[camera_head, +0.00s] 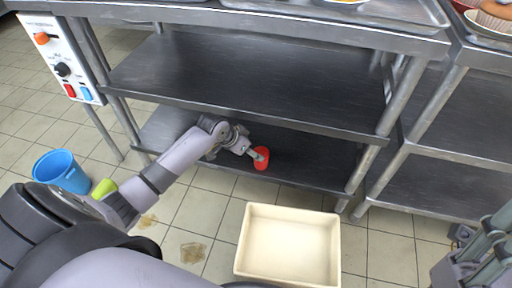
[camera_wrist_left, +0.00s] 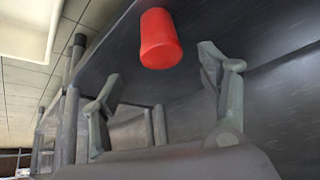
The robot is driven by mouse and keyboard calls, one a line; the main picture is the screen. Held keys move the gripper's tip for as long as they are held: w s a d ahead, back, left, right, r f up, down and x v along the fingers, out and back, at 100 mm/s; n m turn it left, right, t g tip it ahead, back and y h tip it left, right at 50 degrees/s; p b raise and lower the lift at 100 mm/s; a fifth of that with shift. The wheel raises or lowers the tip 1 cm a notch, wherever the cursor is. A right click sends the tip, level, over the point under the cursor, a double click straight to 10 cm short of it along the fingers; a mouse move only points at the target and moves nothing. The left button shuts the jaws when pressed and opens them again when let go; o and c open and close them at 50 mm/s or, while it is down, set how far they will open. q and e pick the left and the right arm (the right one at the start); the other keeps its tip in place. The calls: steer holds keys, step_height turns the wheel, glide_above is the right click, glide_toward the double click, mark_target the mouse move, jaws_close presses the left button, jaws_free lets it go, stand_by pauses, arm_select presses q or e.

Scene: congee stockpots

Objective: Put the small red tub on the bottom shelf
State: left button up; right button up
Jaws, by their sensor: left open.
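The small red tub (camera_head: 261,158) is on the dark bottom shelf (camera_head: 300,171) of the metal rack, near its front edge. My left gripper (camera_head: 252,153) reaches in over that shelf and is right beside the tub, partly overlapping it in the head view. In the left wrist view the tub (camera_wrist_left: 161,40) shows past the spread fingers of the left gripper (camera_wrist_left: 160,85), with a gap to each finger. The left gripper is open and empty. Part of my right gripper (camera_head: 485,243) shows at the lower right edge, cut off by the frame.
A cream bin (camera_head: 288,281) stands on the tiled floor in front of the rack. A blue bucket (camera_head: 62,172) stands at the left. The middle shelf (camera_head: 240,80) above my left arm is bare. Another rack (camera_head: 440,185) stands at the right.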

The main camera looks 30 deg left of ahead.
arm_select(q)
steer(key=v, duration=0.2)
steer(key=shift+s+a+r+p, duration=0.1)
steer(key=shift+s+r+p, duration=0.15)
steer(key=shift+p, duration=0.1)
steer(key=shift+w, duration=0.1)
